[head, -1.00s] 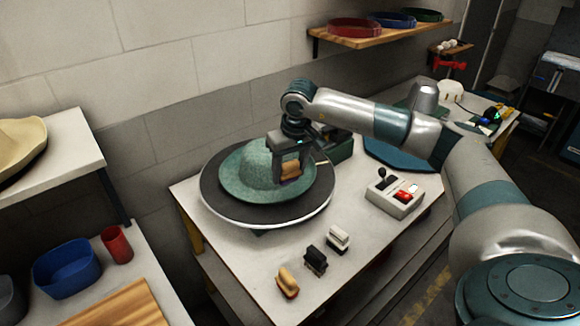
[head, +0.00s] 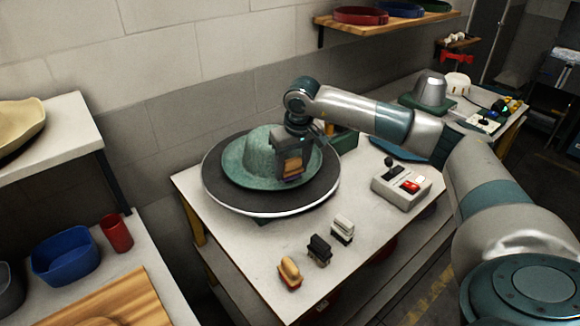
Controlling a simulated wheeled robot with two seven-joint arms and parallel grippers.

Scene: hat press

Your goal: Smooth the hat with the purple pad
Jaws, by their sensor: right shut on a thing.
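The green hat (head: 245,160) sits brim down on a round dark turntable (head: 226,198) with a pale rim. My right gripper (head: 292,166) is over the right side of the hat, pointing down. It is shut on a pad (head: 293,168) with a wooden-coloured grip and a purple strip at its lower edge. The pad is at the hat's brim beside the crown; I cannot tell whether it touches. My left gripper is not in view.
Three brushes or pads stand at the table's front: a tan one (head: 290,273), a black one (head: 319,251) and a white one (head: 342,229). A control box (head: 401,186) with a lever and red switch stands to the right. Blue and red containers (head: 66,262) (head: 117,233) stand at left.

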